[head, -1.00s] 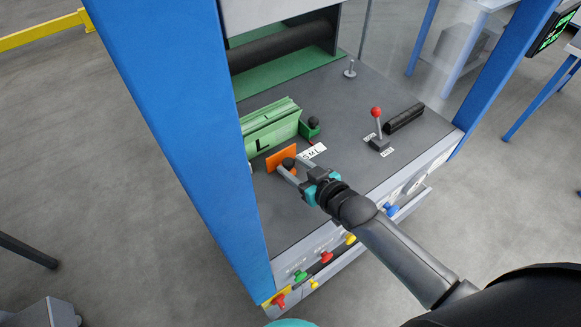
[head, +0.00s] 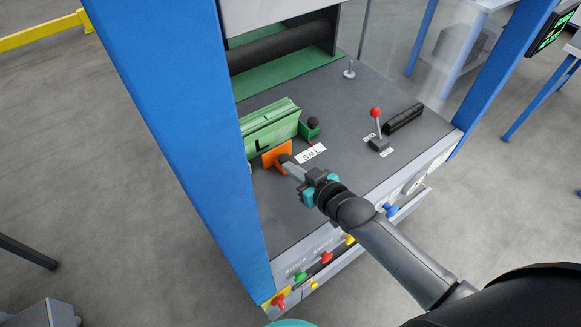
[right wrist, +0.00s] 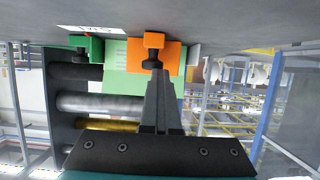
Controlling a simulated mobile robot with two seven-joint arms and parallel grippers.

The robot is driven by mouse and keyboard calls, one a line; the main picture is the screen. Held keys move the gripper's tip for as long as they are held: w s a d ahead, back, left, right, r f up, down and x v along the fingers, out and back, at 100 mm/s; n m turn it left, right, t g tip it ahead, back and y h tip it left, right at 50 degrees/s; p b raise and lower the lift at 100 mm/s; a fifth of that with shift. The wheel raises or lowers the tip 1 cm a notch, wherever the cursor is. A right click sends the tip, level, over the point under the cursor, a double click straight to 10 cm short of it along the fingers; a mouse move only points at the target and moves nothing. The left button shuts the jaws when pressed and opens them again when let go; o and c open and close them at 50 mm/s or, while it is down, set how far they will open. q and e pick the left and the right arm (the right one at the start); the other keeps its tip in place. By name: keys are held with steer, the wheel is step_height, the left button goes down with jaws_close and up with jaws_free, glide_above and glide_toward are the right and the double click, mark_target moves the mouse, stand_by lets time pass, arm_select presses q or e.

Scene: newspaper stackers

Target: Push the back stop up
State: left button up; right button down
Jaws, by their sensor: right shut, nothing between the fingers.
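The back stop appears to be the orange plate (head: 272,160) with a dark knob, standing on the grey deck of the machine in front of the green guide (head: 270,128). My right gripper (head: 288,163) is shut and empty, with its fingertips at the knob on the near side of the plate. In the right wrist view, upside down, the orange plate (right wrist: 170,56) and its black knob (right wrist: 152,62) are just beyond the shut fingertips (right wrist: 158,78). I cannot tell whether they touch. My left gripper is not in view.
A white S-M-L label (head: 310,153) lies right of the orange plate. A small green block with a black knob (head: 311,129) stands behind it. A red-topped lever (head: 376,112) is farther right. Blue posts (head: 185,140) flank the deck, and coloured buttons (head: 327,258) line its front.

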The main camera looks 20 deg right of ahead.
steer(key=shift+w+d, duration=0.1)
steer(key=shift+d, duration=0.15)
steer(key=c, duration=0.5)
jaws_free()
steer(key=p+v, duration=0.3)
steer(key=v, duration=1.4)
steer(key=shift+s+a+p, duration=0.25)
steer(key=shift+a+p, duration=0.05)
steer(key=shift+r, duration=0.15)
